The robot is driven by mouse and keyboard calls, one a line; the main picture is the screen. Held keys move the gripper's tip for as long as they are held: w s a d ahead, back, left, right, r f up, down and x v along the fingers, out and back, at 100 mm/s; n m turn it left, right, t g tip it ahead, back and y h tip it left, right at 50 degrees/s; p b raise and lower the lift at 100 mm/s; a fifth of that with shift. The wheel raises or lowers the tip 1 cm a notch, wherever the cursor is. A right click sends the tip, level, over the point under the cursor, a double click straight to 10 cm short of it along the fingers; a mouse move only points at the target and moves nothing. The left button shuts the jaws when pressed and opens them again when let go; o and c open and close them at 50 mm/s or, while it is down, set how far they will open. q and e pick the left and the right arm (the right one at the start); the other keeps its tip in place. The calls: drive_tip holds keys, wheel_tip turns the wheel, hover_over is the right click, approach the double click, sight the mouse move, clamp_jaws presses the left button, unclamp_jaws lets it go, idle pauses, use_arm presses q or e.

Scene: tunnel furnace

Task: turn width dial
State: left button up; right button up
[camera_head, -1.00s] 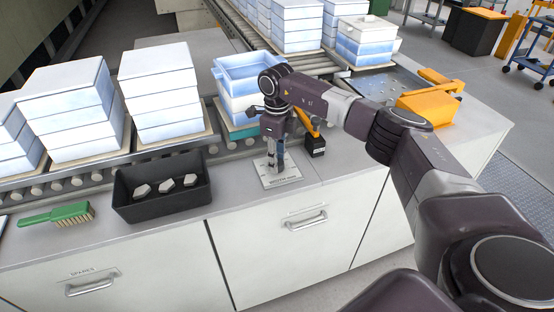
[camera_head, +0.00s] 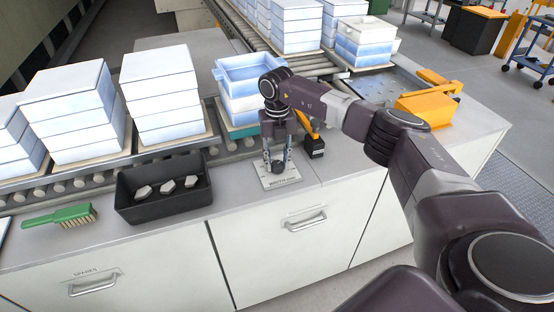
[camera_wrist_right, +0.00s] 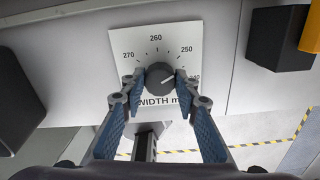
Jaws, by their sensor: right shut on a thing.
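The width dial (camera_wrist_right: 160,77) is a dark round knob on a white plate (camera_wrist_right: 120,42) with a printed scale running from 270 at left to 240 at right. Its white mark points right, slightly upward, near the 240 end. In the head view the dial (camera_head: 277,168) sits on its plate (camera_head: 284,183) on the counter. My right gripper (camera_head: 277,161) points down over it, shut on the dial with one finger on each side. In the wrist view the fingers of this gripper (camera_wrist_right: 161,82) flank the knob. My left gripper is not in view.
A small black box with an orange part (camera_head: 314,147) stands close right of the dial. A black bin (camera_head: 140,213) with grey pieces and a green brush (camera_head: 55,217) lie to the left. Stacked white-blue boxes (camera_head: 160,92) stand on the rollers behind.

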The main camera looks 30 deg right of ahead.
sight(278, 163)
drive_tip(key=m+p, duration=0.1)
drive_tip(key=m, duration=0.6)
drive_tip(key=shift+w+d+r+p, duration=0.1)
drive_tip(key=shift+r+p, duration=0.05)
drive_tip(key=shift+p, duration=0.25)
idle(0.3)
drive_tip(key=o, duration=0.9)
drive_tip(key=shift+o, duration=1.2)
wheel_tip(278, 163, up, 12)
